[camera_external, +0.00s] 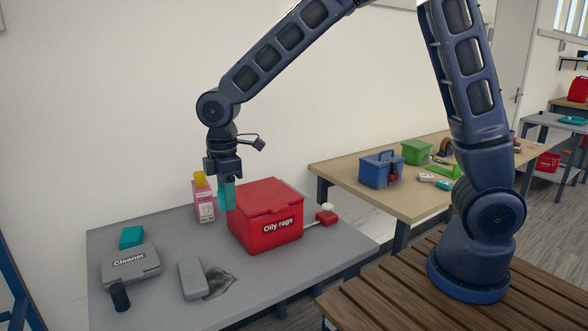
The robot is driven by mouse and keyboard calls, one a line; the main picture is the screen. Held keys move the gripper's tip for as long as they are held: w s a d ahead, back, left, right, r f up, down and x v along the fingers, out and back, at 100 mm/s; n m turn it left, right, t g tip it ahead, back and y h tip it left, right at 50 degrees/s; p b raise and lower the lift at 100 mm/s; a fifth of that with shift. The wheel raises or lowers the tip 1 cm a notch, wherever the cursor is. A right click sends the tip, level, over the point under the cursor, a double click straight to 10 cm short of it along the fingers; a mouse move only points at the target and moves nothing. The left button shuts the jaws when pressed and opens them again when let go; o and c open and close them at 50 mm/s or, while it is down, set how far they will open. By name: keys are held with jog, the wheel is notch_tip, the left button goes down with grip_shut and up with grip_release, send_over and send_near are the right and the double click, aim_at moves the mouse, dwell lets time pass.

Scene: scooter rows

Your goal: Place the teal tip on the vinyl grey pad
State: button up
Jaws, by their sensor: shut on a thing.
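My gripper (227,184) points down above the grey table, near the left side of the red box. It is shut on a teal piece, the teal tip (227,197), which hangs upright below the fingers. The tip's lower end is close to the box's upper left edge; I cannot tell whether they touch. A grey rounded block (192,279) lies at the table's front, with a dark crumpled cloth-like thing (220,284) at its right. I cannot tell which grey surface is the vinyl pad.
The red "Oily rags" box (268,234) and pink-white carton (203,203) stand near the gripper. A grey "Cleaner" case (131,266), teal block (131,237), black cylinder (119,296) and red item with white knob (326,217) share the grey table (160,229).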

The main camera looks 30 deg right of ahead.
jog(key=r, duration=0.2)
send_over(192, 273)
jog(key=shift+n, duration=0.3)
notch_tip(192, 273, down, 20)
jog(key=shift+f, duration=0.1)
jog(key=o, duration=1)
jog(key=shift+f, duration=0.1)
jog(key=shift+c, duration=0.2)
